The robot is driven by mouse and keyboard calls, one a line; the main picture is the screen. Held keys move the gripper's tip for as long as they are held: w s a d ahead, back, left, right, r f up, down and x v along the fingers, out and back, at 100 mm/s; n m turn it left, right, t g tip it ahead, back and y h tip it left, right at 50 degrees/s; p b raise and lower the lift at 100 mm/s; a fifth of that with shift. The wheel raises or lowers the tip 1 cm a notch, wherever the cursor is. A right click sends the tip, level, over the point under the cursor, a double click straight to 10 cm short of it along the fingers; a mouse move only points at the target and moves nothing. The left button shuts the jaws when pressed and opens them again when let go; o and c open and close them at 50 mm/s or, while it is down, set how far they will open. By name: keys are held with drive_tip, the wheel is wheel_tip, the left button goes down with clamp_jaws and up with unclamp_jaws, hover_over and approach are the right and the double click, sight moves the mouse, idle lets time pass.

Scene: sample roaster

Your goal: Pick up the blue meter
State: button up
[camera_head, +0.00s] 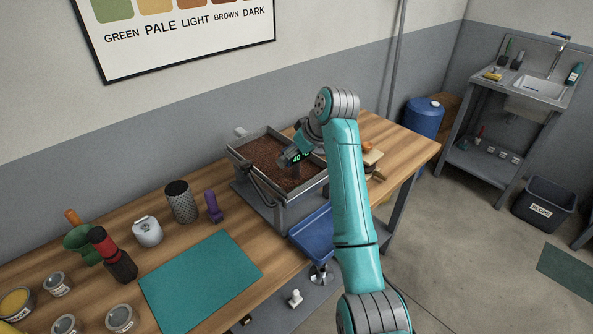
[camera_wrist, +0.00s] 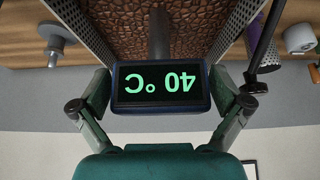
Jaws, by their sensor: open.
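The blue meter (camera_wrist: 160,87) fills the middle of the wrist view, its dark screen reading 40 °C upside down in green. In the head view the meter (camera_head: 297,157) stands over the bean tray, partly hidden by my arm. A grey stem (camera_wrist: 160,35) runs from it towards the brown beans. My gripper (camera_wrist: 160,92) is open, with one finger on each side of the meter's casing. The fingers look very close to its sides; I cannot tell whether they touch. In the head view my gripper (camera_head: 292,156) is small and partly hidden.
The metal bean tray (camera_head: 258,193) stands on the wooden bench, with a blue tray (camera_head: 312,233) in front of it. A purple object (camera_head: 213,208), a perforated cylinder (camera_head: 181,202) and a green mat (camera_head: 200,282) lie to the left. A dark handle (camera_wrist: 262,50) is close on the right.

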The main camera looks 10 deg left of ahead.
drive_tip(key=c, duration=1.5)
